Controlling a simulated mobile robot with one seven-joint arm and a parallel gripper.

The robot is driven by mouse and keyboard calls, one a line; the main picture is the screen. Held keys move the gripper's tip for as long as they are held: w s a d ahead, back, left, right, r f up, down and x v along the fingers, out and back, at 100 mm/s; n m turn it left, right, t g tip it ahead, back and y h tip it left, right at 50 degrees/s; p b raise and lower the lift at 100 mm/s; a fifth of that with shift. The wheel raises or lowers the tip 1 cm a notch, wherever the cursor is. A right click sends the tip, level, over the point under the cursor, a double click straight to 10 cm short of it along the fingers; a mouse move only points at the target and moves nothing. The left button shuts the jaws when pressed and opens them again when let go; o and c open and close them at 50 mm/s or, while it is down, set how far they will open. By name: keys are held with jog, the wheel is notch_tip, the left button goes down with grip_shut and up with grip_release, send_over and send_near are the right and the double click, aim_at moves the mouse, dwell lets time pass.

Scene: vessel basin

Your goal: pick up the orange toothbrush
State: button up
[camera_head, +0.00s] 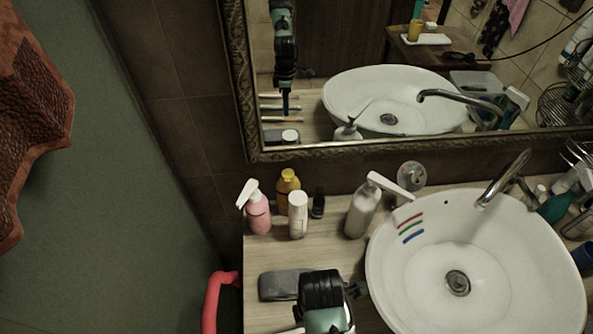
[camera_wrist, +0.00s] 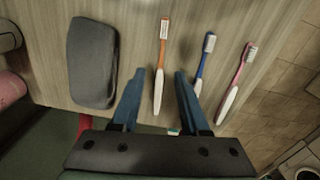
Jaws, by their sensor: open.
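The orange toothbrush (camera_wrist: 161,60) lies on the wooden counter, its bristle head toward the top of the wrist view and its white handle toward the bottom. My gripper (camera_wrist: 158,73) is open. Its two blue fingers show on either side of the toothbrush, left and right, with nothing held between them. The height of the fingers above the counter is hard to judge. In the head view my wrist stands over the front of the counter and hides the toothbrushes; only their reflections show in the mirror.
A blue toothbrush (camera_wrist: 203,63) lies close right of the right finger, and a pink one (camera_wrist: 238,78) beyond it. A grey case (camera_wrist: 93,62) lies left of the left finger. Several bottles, such as a pink spray bottle (camera_head: 257,213), stand behind; the white basin (camera_head: 405,290) is right.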

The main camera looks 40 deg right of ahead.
aim_at(301, 330)
jog(key=shift+f+p, duration=0.4)
jog(key=shift+f, duration=2)
grip_shut()
